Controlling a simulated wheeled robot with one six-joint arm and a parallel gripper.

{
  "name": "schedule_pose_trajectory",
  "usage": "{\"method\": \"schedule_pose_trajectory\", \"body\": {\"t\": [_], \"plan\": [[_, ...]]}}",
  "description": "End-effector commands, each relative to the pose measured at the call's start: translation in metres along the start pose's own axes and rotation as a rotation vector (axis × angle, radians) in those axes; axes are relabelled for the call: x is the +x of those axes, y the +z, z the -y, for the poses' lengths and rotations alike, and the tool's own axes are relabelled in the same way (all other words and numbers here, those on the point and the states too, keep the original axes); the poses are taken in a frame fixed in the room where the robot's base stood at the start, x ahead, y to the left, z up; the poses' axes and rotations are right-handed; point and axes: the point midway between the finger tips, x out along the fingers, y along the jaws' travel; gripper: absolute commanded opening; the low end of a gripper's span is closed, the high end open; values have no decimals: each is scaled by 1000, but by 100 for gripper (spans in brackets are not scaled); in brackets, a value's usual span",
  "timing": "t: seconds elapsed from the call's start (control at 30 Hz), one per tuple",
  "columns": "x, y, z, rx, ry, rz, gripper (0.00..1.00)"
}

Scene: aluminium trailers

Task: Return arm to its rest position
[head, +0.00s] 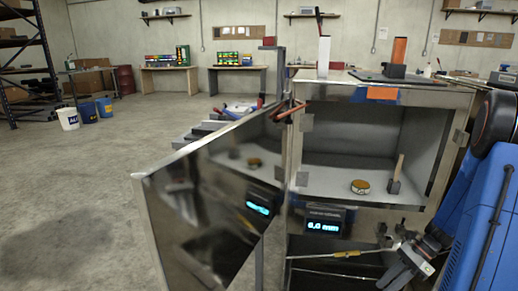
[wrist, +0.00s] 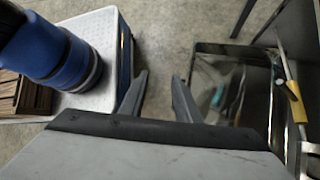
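My gripper (head: 404,270) is low at the right of the head view, in front of the open lower part of a metal cabinet (head: 455,98). In the wrist view its two grey fingers (wrist: 159,84) stand apart, with only floor visible between them. The gripper is open and empty. My blue arm comes in from the right edge of the head view, close to the cabinet's right side.
The cabinet's mirrored door (head: 205,205) hangs open toward the left. Inside lie a round tin (head: 360,187) and an upright wooden-handled tool (head: 397,175). A yellow-handled rod (head: 347,254) is beside my gripper.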

Motion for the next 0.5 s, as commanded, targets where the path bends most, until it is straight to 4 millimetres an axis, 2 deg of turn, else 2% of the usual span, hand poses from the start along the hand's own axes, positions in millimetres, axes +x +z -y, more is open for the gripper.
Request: {"method": "schedule_pose_trajectory", "body": {"t": [0.1,0.5], "plan": [[-8,27,-11,-125,-6,-72,29],[-25,102,-54,-539,-9,-293,29]]}}
